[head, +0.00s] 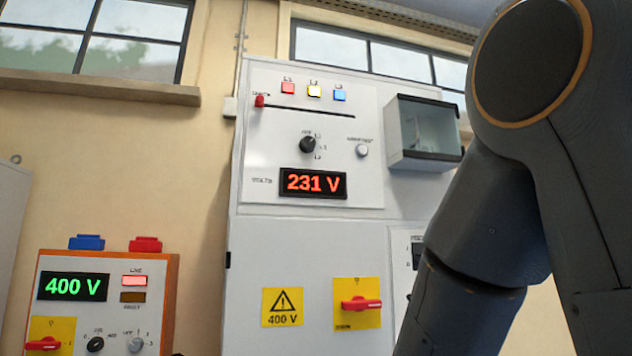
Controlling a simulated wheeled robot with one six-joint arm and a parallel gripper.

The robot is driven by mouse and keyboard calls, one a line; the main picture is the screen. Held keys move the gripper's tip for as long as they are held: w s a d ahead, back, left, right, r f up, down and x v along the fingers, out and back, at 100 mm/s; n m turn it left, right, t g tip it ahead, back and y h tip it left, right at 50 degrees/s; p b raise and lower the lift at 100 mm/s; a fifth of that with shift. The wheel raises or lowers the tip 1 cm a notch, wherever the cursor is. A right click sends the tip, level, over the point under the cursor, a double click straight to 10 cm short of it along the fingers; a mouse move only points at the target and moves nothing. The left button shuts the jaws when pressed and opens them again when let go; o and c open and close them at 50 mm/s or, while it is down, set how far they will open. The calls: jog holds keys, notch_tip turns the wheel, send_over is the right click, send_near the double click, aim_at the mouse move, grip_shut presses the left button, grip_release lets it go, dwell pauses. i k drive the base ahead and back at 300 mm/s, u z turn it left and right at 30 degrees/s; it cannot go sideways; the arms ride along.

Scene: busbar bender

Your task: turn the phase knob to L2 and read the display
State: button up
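The phase knob (307,144) is a small black rotary knob on the white upper panel of a tall grey cabinet. Small position labels surround it, too small to read surely. I cannot tell which label its pointer faces. Below it the display (313,183) shows 231 V in red digits, with a small volts label to its left. My arm fills the right side of the view; my gripper is out of view. Nothing touches the knob.
A clear-fronted box (424,131) juts out. A red rotary switch (361,304) is below. An orange unit (170,290) shows 400 V.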

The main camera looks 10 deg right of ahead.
aim_at(307, 144)
jog(key=z, duration=2.4)
jog(key=k, duration=1.1)
jog(key=u, duration=1.3)
jog(key=i, duration=0.5)
